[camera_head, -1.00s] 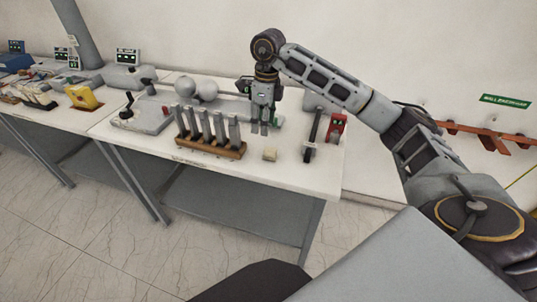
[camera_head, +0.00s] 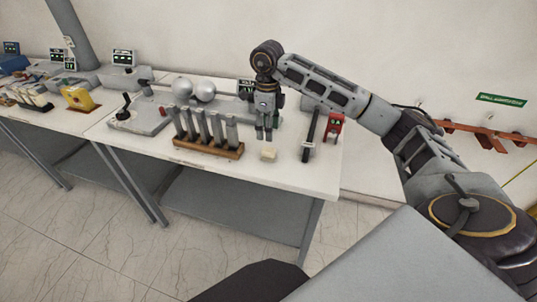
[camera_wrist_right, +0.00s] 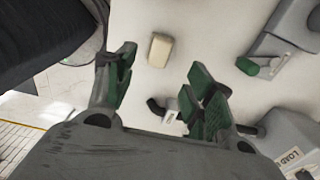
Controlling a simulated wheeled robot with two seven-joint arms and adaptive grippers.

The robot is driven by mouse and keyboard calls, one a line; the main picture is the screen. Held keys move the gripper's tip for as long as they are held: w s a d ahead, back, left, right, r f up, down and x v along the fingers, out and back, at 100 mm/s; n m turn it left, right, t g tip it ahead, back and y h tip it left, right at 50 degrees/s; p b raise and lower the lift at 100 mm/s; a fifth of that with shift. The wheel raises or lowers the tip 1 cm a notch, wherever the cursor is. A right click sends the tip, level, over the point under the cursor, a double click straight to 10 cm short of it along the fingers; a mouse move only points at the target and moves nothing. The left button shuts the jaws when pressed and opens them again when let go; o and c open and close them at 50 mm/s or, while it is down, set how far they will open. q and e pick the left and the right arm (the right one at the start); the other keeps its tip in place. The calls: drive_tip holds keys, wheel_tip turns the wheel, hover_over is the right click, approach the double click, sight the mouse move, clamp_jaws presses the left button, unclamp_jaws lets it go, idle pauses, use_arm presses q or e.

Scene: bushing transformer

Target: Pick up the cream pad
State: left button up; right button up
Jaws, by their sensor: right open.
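The cream pad (camera_head: 268,154) is a small block lying on the white table near its front edge, right of the wooden rack. My right gripper (camera_head: 264,137) points down just above and behind it in the head view, apart from it. In the right wrist view the cream pad (camera_wrist_right: 160,50) lies on the table beyond the fingertips, toward the left finger's side. The right gripper (camera_wrist_right: 163,85) is open there with green finger pads and nothing between them. My left gripper is not in view.
A wooden rack (camera_head: 208,148) with several upright grey bars stands left of the pad. A dark lever (camera_head: 309,136) and a red device (camera_head: 335,127) stand to its right. The table front by the pad is clear.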

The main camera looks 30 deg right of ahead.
sight(269, 149)
wheel_tip(269, 149, down, 3)
drive_tip(key=shift+f, duration=0.2)
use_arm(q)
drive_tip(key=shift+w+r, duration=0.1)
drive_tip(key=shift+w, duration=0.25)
use_arm(e)
drive_tip(key=shift+f, duration=0.6)
drive_tip(key=shift+s+d+f+p, duration=0.1)
drive_tip(key=shift+f+p, duration=0.25)
drive_tip(key=shift+f, duration=2.25)
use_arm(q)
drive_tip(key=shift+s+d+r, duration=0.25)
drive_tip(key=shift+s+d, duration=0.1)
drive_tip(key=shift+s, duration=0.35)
